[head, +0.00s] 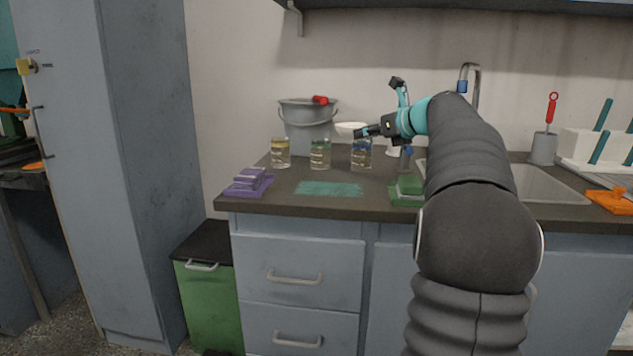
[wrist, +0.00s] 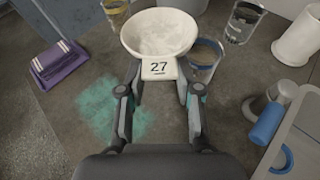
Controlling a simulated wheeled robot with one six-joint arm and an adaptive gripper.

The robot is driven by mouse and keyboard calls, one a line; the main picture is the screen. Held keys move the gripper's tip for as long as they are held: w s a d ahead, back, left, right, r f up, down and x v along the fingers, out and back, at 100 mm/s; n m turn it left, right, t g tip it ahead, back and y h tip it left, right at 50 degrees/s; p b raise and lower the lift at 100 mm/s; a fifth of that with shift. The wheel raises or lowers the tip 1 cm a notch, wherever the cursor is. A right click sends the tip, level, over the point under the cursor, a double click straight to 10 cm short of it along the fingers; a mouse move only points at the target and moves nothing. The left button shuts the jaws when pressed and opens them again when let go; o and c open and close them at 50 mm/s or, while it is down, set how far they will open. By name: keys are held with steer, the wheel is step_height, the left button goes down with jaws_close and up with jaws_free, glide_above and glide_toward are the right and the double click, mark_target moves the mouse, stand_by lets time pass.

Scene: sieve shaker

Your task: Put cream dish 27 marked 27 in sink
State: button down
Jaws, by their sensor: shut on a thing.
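The cream dish (wrist: 158,35) is a shallow round bowl with a flat tab that reads 27. My gripper (wrist: 158,84) is shut on that tab and holds the dish up over the counter. In the head view the dish (head: 351,129) is above the counter at the tip of my gripper (head: 366,131), near the beakers. The sink (head: 545,186) is set in the counter at the right, partly hidden behind my arm.
Several glass beakers (head: 320,155) stand on the counter below and left of the dish. A grey bucket (head: 305,125) is behind them. A tap (head: 477,85) rises behind the sink.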

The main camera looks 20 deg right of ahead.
steer(key=b, duration=0.3)
glide_above(319, 183)
step_height(319, 183, down, 7)
steer(key=shift+s+a+f, duration=0.1)
steer(key=shift+a, duration=0.05)
steer(key=shift+f+b, duration=0.85)
steer(key=shift+f, duration=1)
steer(key=shift+f, duration=0.35)
